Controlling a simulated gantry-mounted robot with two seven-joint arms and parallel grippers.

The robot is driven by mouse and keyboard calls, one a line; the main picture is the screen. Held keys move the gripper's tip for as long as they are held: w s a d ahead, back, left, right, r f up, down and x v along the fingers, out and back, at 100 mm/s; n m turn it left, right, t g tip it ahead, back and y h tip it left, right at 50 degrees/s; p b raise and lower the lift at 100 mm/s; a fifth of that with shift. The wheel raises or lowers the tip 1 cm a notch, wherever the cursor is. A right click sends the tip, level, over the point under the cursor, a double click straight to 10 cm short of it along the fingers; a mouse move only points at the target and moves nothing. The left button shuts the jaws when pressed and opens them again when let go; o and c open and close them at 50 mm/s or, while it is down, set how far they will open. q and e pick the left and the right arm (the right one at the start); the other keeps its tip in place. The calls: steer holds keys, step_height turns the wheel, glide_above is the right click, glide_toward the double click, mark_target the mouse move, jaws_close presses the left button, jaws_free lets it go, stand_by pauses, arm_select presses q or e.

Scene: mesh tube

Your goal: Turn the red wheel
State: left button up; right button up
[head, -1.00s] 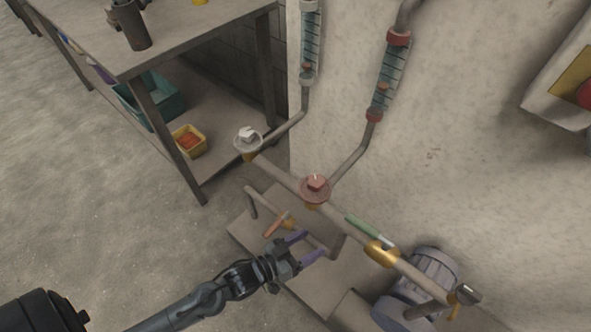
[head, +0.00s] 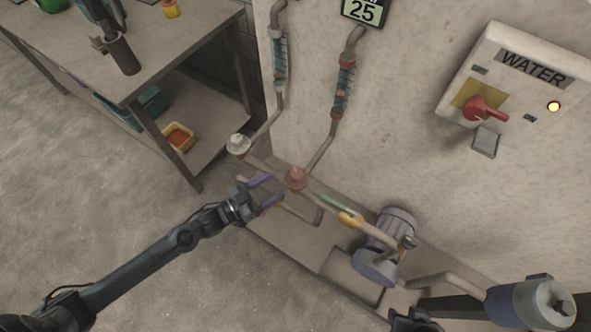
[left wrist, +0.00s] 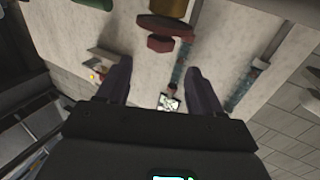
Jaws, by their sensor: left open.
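The red wheel (head: 297,178) sits on top of a valve on the low pipe, below the right-hand sight tube, in the head view. My left gripper (head: 268,190) is open and empty just left of it, its two purple fingers pointing toward the wheel. A small gap seems to lie between fingertips and wheel. In the left wrist view the red wheel (left wrist: 165,25) shows at the top, beyond and above the space between the open fingers (left wrist: 158,68). A dark part at the bottom edge of the head view (head: 415,321) may be my right gripper; its fingers are hidden.
A white valve wheel (head: 239,144) stands left of the red one. A pump (head: 396,222) stands right along the pipe. The wall carries a WATER box (head: 520,62) with a red switch (head: 484,109). A workbench (head: 190,50) is at the upper left.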

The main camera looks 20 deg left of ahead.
mark_target(291, 176)
arm_select(q)
steer(key=b+x, duration=0.2)
steer(key=x, duration=0.6)
steer(key=shift+f, duration=0.1)
steer(key=shift+w+d, duration=0.4)
steer(key=shift+w, duration=0.25)
